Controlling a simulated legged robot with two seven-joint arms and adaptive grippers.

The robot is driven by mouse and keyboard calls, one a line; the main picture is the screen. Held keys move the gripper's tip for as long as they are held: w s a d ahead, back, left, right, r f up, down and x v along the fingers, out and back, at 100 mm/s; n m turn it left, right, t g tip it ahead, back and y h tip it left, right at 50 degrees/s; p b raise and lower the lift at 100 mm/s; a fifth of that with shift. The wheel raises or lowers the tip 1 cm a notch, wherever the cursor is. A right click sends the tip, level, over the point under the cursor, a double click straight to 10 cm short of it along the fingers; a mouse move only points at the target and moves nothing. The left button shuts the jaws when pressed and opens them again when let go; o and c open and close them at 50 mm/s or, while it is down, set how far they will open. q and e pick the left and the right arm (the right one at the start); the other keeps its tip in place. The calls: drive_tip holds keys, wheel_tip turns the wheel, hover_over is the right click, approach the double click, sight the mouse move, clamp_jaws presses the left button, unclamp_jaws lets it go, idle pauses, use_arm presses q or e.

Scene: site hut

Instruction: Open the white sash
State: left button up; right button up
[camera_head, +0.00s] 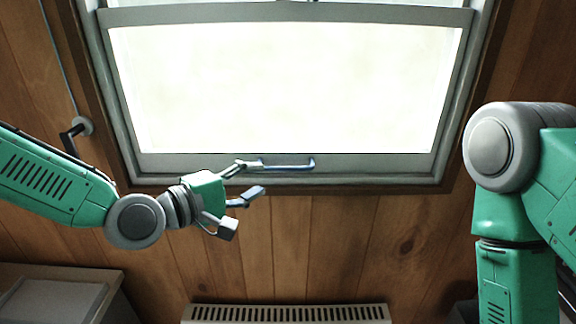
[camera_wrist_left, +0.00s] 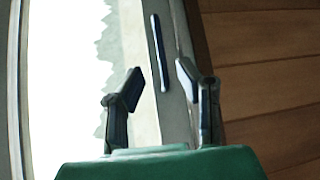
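The pale grey-white sash (camera_head: 200,161) frames a bright pane and sits low in the window frame, its bottom rail close along the sill. A slim bar handle (camera_head: 287,166) runs along this rail; in the left wrist view it is a dark bar (camera_wrist_left: 158,52). My left gripper (camera_head: 254,178) is open and empty at the handle's left end. In the left wrist view its fingers (camera_wrist_left: 160,84) are spread, with the handle ahead between them, apart from both fingertips. Overlap in the head view hides the exact gap. My right arm shows at the right; its gripper is out of view.
A dark crank (camera_head: 72,136) with a thin rod is on the wall left of the window. A slotted heater (camera_head: 287,313) stands below. A cabinet (camera_head: 60,276) is at lower left. The plank wall (camera_head: 330,235) below the sill is clear.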

sight(285, 170)
use_arm(q)
drive_tip(key=x, duration=0.9)
drive_tip(key=shift+w+d+f+p, duration=0.1)
drive_tip(key=shift+p, duration=0.25)
clamp_jaws()
